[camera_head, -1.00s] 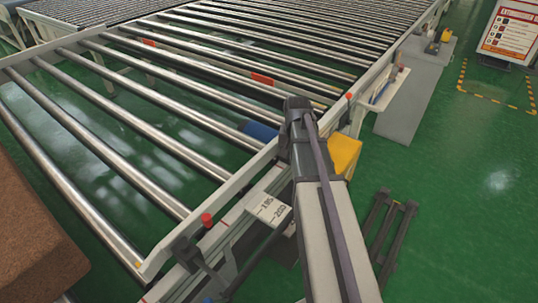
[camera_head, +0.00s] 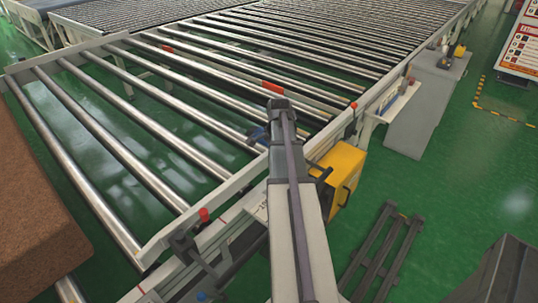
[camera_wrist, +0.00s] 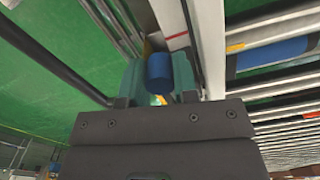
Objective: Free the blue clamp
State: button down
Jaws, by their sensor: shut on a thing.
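In the wrist view, my gripper (camera_wrist: 158,82) has its two teal fingers on either side of a blue cylindrical piece, which I take to be the handle of the blue clamp (camera_wrist: 159,67). The fingers are shut on it, beside the conveyor's side rail. In the head view, my arm's end hides the gripper and the held piece. A second blue cylinder (camera_wrist: 282,52) lies among the rollers in the wrist view. A blue part (camera_head: 258,135) shows just left of my arm in the head view; I cannot tell which piece it is.
The roller conveyor (camera_head: 160,245) fills the left and back. A red knob (camera_head: 204,215) stands on its near rail. A yellow box (camera_head: 342,175) is right of my arm. A brown block (camera_head: 35,215) lies at the left. Green floor (camera_head: 480,180) is clear at the right.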

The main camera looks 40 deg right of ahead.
jog(key=shift+w+d, duration=0.1)
dwell(0.3)
jog(key=c, duration=0.9)
grip_release()
notch_tip(320, 180, up, 11)
jog(key=p, duration=1)
jog(key=shift+f+p, duration=0.1)
jog(key=shift+p, duration=0.3)
